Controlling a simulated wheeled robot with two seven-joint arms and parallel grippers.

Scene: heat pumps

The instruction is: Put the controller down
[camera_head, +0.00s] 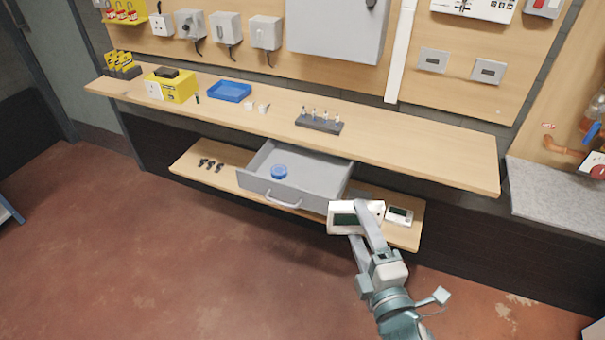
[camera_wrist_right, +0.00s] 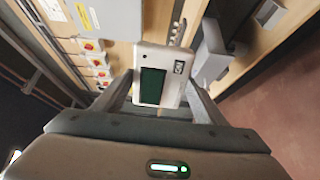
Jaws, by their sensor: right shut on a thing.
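The controller (camera_head: 345,219) is a white box with a dark green screen, held between the fingers of my right gripper (camera_head: 362,225). In the head view it is in front of the lower shelf, just right of the open drawer. In the right wrist view the controller (camera_wrist_right: 159,77) sits upright between the two fingers of the right gripper (camera_wrist_right: 158,92), its screen facing the camera. A second, smaller white device with a dark screen (camera_head: 399,214) lies on the lower shelf to its right. My left gripper is not in view.
The grey drawer (camera_head: 318,199) stands open with a blue round item (camera_head: 279,172) inside. Small black parts (camera_head: 211,165) lie on the lower shelf at left. The upper bench (camera_head: 420,158) is clear at right; a blue tray (camera_head: 230,91) and dark rack (camera_head: 319,123) stand further left.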

